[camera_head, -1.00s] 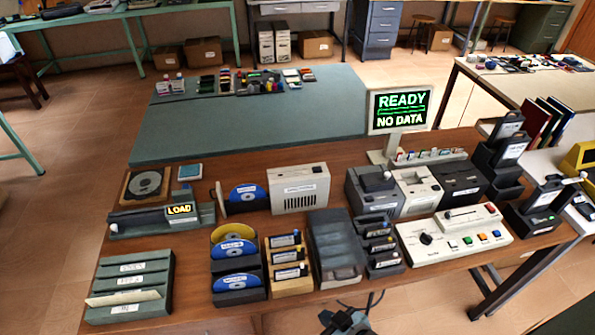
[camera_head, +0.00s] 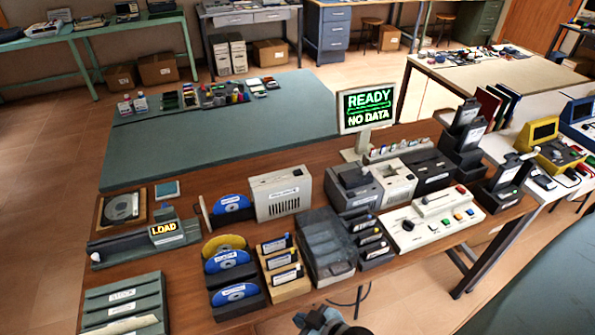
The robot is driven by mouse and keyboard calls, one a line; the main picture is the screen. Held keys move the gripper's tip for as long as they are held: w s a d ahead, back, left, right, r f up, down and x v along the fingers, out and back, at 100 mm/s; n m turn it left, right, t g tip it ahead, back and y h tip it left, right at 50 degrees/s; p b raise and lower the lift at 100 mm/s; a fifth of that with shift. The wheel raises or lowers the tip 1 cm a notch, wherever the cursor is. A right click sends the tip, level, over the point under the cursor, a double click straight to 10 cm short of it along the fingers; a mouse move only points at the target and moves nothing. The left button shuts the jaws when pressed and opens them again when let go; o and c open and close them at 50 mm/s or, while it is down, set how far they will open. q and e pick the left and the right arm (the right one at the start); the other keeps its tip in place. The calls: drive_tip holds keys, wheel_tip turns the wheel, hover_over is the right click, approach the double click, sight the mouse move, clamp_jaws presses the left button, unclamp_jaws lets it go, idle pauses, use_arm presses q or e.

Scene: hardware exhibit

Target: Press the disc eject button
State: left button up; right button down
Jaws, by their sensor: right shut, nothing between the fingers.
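A beige box with a slotted front (camera_head: 281,194) stands at the table's middle, beside a blue disc (camera_head: 231,204) held upright. A low dark unit with a lit LOAD sign (camera_head: 166,229) lies at the left and has a small white knob (camera_head: 95,256). A white control panel (camera_head: 415,231) carries coloured buttons; I cannot tell which button, if any, is the disc eject one. My right gripper (camera_head: 322,320) shows only partly at the bottom edge, below the table's front edge, shut and touching no button. My left gripper is out of view.
A screen reading READY, NO DATA (camera_head: 365,106) stands at the back of the wooden table (camera_head: 150,284). Disc racks (camera_head: 236,293), a cartridge rack (camera_head: 281,262) and a grey tray (camera_head: 327,246) line the front. Tall dark holders (camera_head: 463,139) stand at the right.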

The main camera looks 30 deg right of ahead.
drive_tip(key=w+r+n, duration=0.1)
drive_tip(key=w, duration=0.2)
drive_tip(key=w+d+r+n+g+p, duration=0.1)
drive_tip(key=w+r, duration=0.1)
drive_tip(key=w, duration=0.1)
drive_tip(key=w+r+n+g+y, duration=0.1)
drive_tip(key=w+r+n, duration=0.1)
drive_tip(key=w, duration=0.2)
drive_tip(key=shift+d+p, duration=0.25)
drive_tip(key=shift+p, duration=0.05)
drive_tip(key=w+d+r+n, duration=0.1)
drive_tip(key=w, duration=0.2)
drive_tip(key=w+d+r+n+g, duration=0.1)
drive_tip(key=w, duration=0.2)
drive_tip(key=w+d+r+n, duration=0.1)
drive_tip(key=w, duration=0.2)
drive_tip(key=shift+d+n+g+y, duration=0.4)
drive_tip(key=w+d+r+n, duration=0.2)
drive_tip(key=w+d+r, duration=0.4)
drive_tip(key=w+d, duration=0.4)
wheel_tip(320, 180, up, 6)
drive_tip(key=r+n+t+p, duration=0.1)
hover_over(298, 172)
drive_tip(key=shift+f+h, duration=0.3)
drive_tip(key=shift+f, duration=0.1)
wheel_tip(298, 172, down, 8)
drive_tip(key=b, duration=0.5)
drive_tip(key=shift+f+b, duration=0.3)
drive_tip(key=shift+b, duration=0.2)
